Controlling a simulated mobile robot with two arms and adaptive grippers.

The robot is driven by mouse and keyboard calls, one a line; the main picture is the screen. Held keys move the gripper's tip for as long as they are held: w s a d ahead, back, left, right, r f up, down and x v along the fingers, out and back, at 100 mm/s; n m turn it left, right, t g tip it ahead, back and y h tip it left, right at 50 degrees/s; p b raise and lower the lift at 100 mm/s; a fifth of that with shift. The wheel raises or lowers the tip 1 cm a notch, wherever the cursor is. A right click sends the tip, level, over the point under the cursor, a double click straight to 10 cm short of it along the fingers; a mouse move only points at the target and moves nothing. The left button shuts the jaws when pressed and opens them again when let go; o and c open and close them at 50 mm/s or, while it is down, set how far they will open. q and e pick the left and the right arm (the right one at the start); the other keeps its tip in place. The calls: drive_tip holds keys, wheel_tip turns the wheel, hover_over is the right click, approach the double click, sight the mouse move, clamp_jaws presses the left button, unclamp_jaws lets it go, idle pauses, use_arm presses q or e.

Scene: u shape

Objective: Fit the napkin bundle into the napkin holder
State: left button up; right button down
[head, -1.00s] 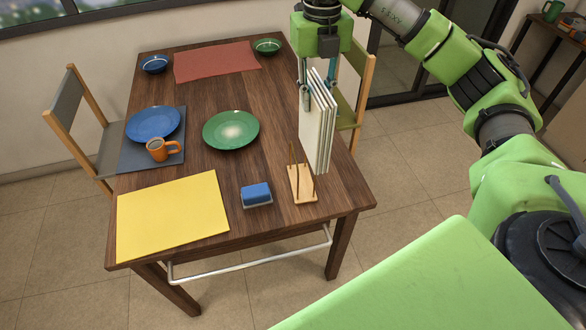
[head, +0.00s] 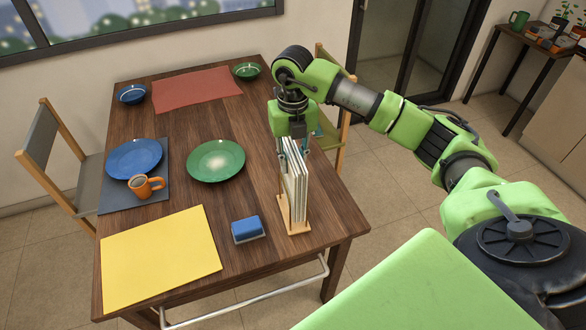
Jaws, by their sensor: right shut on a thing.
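The napkin bundle (head: 295,187), a stack of white upright sheets, stands at the wooden napkin holder (head: 294,227) near the table's front right corner. Its lower end is down between the holder's uprights, close to the base. Whether it touches the base cannot be told. My right gripper (head: 293,154) points down from above and is shut on the top of the bundle. The bundle hides part of the holder's posts. My left gripper is not in view.
On the wooden table (head: 265,250), a blue sponge-like block (head: 247,228) lies left of the holder, beside a yellow placemat (head: 160,258). A green plate (head: 215,160), a blue plate (head: 134,158) and an orange mug (head: 146,186) stand farther back. Chairs flank the table.

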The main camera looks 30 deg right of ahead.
drive_tip(key=shift+f, duration=0.6)
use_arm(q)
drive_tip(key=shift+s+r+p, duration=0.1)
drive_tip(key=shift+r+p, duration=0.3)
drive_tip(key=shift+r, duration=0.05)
use_arm(e)
wheel_tip(320, 180, down, 3)
drive_tip(key=shift+f, duration=0.1)
drive_tip(key=c, duration=1.7)
unclamp_jaws()
